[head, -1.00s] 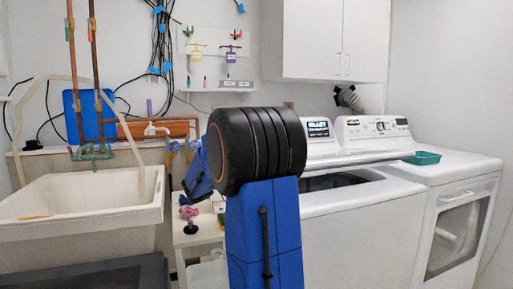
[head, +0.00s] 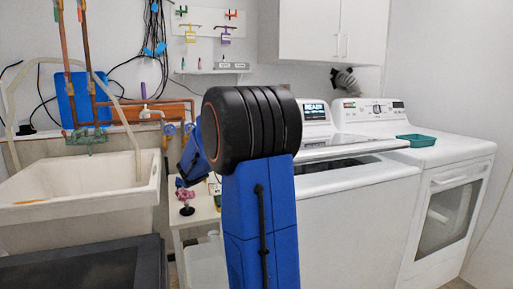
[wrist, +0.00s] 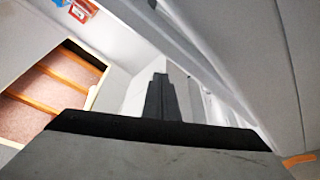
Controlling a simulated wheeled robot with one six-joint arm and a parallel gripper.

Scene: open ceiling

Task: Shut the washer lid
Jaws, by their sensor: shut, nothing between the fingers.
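The white washer (head: 355,215) stands right of centre in the head view, partly behind my blue arm. Its lid (head: 352,148) shows as a thin, pale, nearly edge-on panel, raised above the dark tub opening (head: 335,165). The lid's left part is hidden by my arm. My gripper is hidden in the head view. In the wrist view its dark fingers (wrist: 160,98) are together and hold nothing. Pale, long-edged surfaces lie close around and right of the fingers there; I cannot tell which is the lid, or whether the fingers touch it.
A white dryer (head: 445,215) with a teal tray (head: 416,140) on top stands right of the washer. A utility sink (head: 80,190) is at left. A small white stand (head: 195,210) with a pink item (head: 185,195) sits between. A white cabinet (head: 325,30) hangs above.

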